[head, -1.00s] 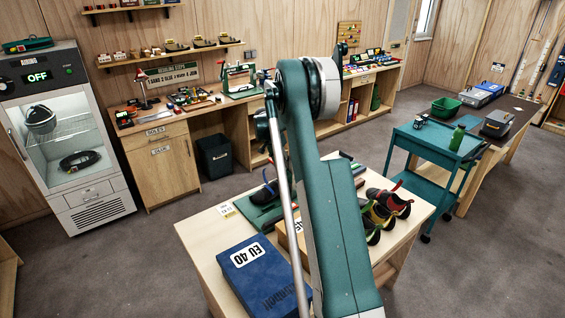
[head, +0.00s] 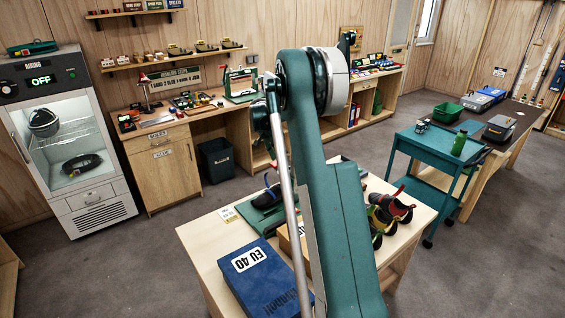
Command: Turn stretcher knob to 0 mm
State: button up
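A dark climbing shoe (head: 270,195) with a red tab sits on a green base (head: 262,221) on the pale wooden table (head: 212,236). This may be the stretcher, but I cannot be sure. No stretcher knob or millimetre scale can be made out. My own teal arm rises through the middle of the picture and covers the centre of the table. My gripper does not show; it is out of sight beyond or behind the arm.
A blue EU 40 box (head: 262,278) lies at the table's front left. Colourful climbing shoes (head: 390,210) stand on its right side. A teal cart (head: 432,142) stands to the right. A drying cabinet (head: 70,140) stands at the left. Grey floor is clear between them.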

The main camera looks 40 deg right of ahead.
aim_at(285, 166)
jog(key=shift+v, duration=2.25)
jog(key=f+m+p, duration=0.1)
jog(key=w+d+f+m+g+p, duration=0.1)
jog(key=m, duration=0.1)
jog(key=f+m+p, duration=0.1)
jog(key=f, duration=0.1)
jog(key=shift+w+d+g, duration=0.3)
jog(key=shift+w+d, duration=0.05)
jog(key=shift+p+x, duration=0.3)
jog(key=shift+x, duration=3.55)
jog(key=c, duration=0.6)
